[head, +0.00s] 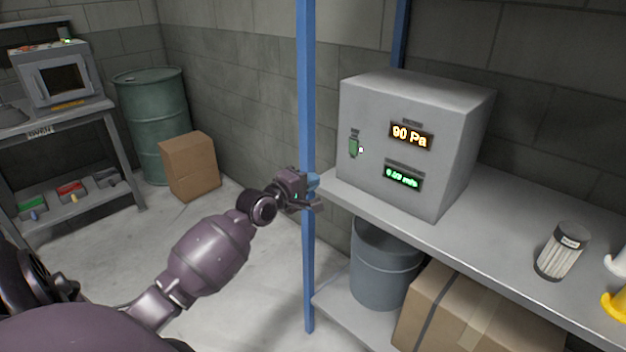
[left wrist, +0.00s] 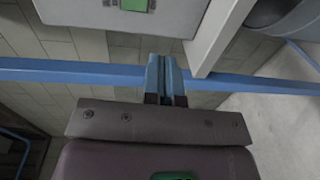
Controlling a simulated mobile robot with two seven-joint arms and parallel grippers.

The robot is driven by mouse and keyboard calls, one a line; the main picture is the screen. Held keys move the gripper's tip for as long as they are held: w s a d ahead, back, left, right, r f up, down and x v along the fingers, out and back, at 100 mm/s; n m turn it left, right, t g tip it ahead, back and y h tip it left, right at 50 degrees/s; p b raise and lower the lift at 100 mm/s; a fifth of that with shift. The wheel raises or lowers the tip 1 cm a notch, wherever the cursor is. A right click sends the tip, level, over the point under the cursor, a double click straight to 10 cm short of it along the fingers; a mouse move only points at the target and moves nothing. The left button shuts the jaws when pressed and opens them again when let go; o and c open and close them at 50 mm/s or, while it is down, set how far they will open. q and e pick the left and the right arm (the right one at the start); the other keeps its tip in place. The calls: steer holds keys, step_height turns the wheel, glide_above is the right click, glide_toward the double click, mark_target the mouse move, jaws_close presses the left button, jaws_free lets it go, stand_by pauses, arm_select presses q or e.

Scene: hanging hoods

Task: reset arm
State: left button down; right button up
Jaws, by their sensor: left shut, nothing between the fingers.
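My left gripper (head: 314,184) is shut and empty. It is beside the blue upright post (head: 307,90), near the left end of the grey shelf (head: 500,240). In the left wrist view its blue fingers (left wrist: 166,68) are together in front of the post (left wrist: 70,70); I cannot tell whether they touch it. The grey control box (head: 370,190) stands on the shelf to the right of the gripper, apart from it. The box has a green switch (head: 354,146), an amber display reading 90 Pa and a green display. My right gripper is not in view.
A filter cartridge (head: 561,251) stands on the shelf. A grey bucket (head: 383,265) and a cardboard box (head: 480,310) are below it. A green drum (head: 152,110), a small carton (head: 190,166) and a workbench (head: 120,160) are at left. The floor between is clear.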

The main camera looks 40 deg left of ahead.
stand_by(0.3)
arm_select(q)
steer(key=s+d+f+m+g, duration=0.2)
steer(key=s+d+f+m, duration=0.3)
steer(key=s+f, duration=0.3)
steer(key=s+d+f+m+g+y, duration=0.1)
steer(key=s+d+f+m+g, duration=0.1)
steer(key=s+d+f+m, duration=0.4)
steer(key=s+d+f+m+g, duration=0.2)
steer(key=s+d+f+m, duration=0.3)
steer(key=s+f, duration=0.6)
steer(key=s+m, duration=0.2)
steer(key=s, duration=0.3)
steer(key=shift+d+f+y, duration=0.15)
steer(key=shift+f+y, duration=0.05)
steer(key=shift+y, duration=0.1)
